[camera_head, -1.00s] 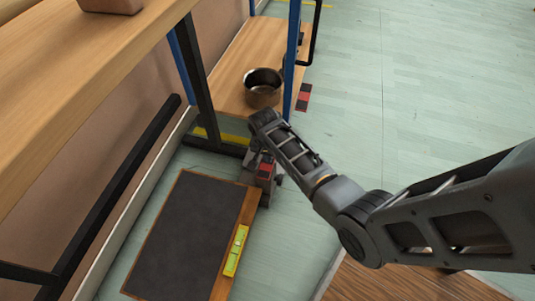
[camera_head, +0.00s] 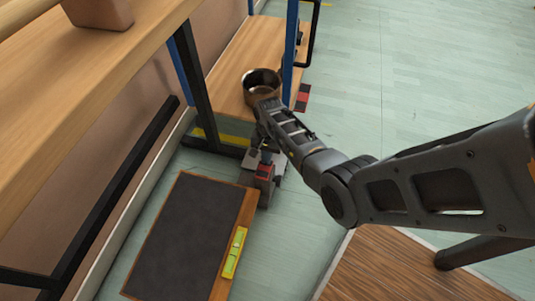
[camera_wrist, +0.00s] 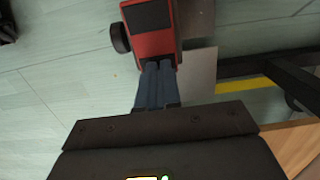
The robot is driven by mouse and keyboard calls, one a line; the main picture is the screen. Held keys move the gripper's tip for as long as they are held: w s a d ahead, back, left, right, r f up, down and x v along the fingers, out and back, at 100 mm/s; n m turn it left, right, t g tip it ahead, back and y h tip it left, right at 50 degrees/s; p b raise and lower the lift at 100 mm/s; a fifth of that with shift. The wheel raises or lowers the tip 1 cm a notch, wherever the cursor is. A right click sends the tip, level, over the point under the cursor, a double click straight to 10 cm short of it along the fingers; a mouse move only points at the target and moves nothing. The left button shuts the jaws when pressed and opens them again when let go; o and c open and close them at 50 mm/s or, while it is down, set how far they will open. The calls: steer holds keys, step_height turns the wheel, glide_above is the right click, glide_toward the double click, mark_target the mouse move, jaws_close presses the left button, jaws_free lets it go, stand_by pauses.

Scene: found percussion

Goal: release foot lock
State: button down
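A red foot lock (camera_head: 264,170) with a dark top sits low at the near end of the wheeled shelf unit, just above the floor. In the wrist view the red lock (camera_wrist: 151,44) is at top centre, with a dark wheel (camera_wrist: 120,38) at its left. My gripper (camera_wrist: 158,68) points at the lock's near edge, its two blue-grey fingers side by side with no clear gap and nothing between them. I cannot tell whether the tips touch the lock. In the head view my gripper (camera_head: 266,148) is partly hidden by my arm, directly above the lock.
Another red piece (camera_head: 303,97) is by the far post. The floor (camera_head: 430,70) at right is open.

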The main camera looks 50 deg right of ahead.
steer(key=shift+s+f, duration=0.45)
steer(key=shift+f, duration=0.2)
step_height(320, 180, up, 15)
steer(key=w+d+p, duration=0.2)
steer(key=p, duration=0.7)
steer(key=shift+d, duration=0.3)
